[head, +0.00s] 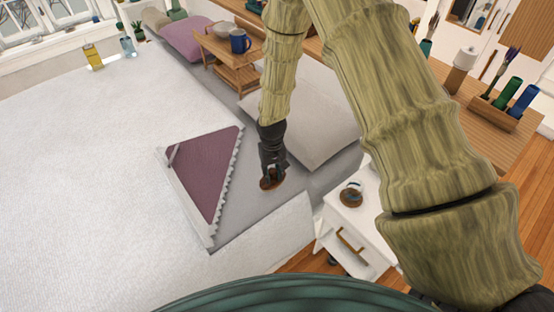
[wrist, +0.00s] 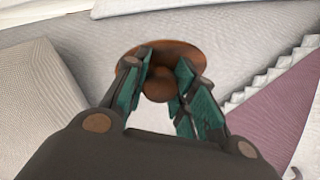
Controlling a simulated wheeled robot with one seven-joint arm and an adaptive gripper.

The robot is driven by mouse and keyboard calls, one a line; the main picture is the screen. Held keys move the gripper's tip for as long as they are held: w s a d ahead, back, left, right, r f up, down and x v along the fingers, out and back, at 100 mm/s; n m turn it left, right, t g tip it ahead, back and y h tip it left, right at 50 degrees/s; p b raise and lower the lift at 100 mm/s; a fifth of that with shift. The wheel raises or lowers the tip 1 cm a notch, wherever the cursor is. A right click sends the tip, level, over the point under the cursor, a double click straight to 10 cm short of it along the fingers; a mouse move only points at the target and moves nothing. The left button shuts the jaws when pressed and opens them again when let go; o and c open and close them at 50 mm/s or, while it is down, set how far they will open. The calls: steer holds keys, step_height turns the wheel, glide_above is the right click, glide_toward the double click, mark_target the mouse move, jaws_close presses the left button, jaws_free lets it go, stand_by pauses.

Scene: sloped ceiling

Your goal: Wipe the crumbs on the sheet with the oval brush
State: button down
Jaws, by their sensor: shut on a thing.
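My gripper (head: 272,168) points down over the grey sheet (head: 250,212), between the folded purple cloth and the pillow. It is shut on the oval brush (head: 268,184), a brown wooden disc. In the wrist view, the fingers (wrist: 164,80) close around the brush's round knob, and the oval brush (wrist: 190,52) spreads out beyond them. The brush is on or just above the sheet; I cannot tell whether it touches. I cannot make out any crumbs on the sheet in either view.
A purple cloth with a pale frilled edge (head: 206,172) lies left of the gripper. A grey pillow (head: 312,110) lies behind. A white nightstand (head: 360,226) with a small brown item (head: 350,196) stands right. A wooden tray table (head: 232,62) holds a blue mug (head: 240,41).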

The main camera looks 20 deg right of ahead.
steer(key=shift+r+p, duration=1.15)
steer(key=shift+r, duration=1.05)
